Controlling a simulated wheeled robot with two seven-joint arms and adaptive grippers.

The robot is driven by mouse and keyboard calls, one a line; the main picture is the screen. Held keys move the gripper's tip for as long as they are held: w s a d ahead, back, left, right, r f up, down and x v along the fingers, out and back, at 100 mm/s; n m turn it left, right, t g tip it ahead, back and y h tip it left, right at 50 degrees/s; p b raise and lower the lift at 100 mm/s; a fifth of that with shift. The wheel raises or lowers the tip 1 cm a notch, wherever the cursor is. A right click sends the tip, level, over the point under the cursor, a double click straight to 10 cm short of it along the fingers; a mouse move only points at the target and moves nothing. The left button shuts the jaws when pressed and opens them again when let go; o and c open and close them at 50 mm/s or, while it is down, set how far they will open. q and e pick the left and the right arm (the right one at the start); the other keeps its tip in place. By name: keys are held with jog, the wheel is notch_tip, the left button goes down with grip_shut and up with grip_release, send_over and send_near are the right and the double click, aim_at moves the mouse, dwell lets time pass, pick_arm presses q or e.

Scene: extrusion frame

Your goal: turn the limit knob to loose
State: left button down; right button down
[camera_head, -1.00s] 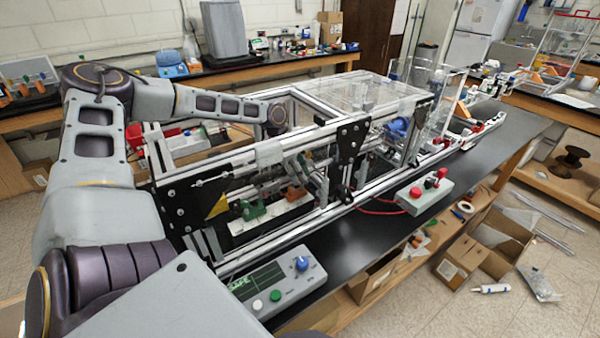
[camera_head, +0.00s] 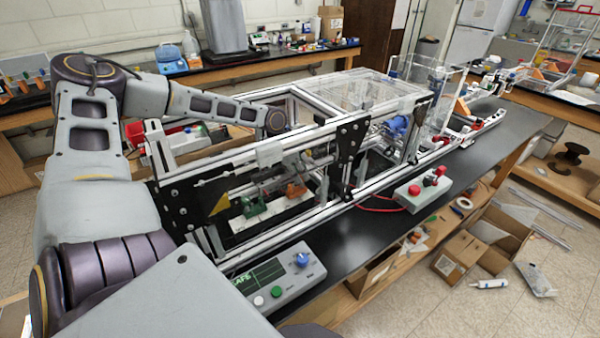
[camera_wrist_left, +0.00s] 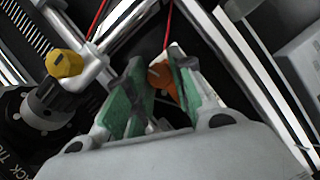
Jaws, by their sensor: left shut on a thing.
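A yellow hexagonal knob (camera_wrist_left: 64,63) on a black round base (camera_wrist_left: 45,108) lies to the left, apart from the fingers. Partly cut-off white lettering, seemingly "ACK TIG", is beside the base. I cannot tell which part is the limit knob. My right gripper is not in view.
A grey control panel (camera_head: 286,283) with a blue knob (camera_head: 302,260) stands at the front of the black bench (camera_head: 385,228). A box with red buttons (camera_head: 425,192) stands farther right. Frame bars and red cables crowd the left gripper.

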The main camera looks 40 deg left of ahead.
pick_arm(q)
jog(key=c, duration=1.5)
grip_release()
jog(key=shift+r, duration=0.2)
jog(key=v, duration=1.1)
jog(key=shift+r, duration=0.2)
dwell(0.5)
jog(key=shift+s+a+r, duration=0.1)
jog(key=shift+a, duration=0.05)
dwell(0.5)
jog(key=shift+r, duration=0.1)
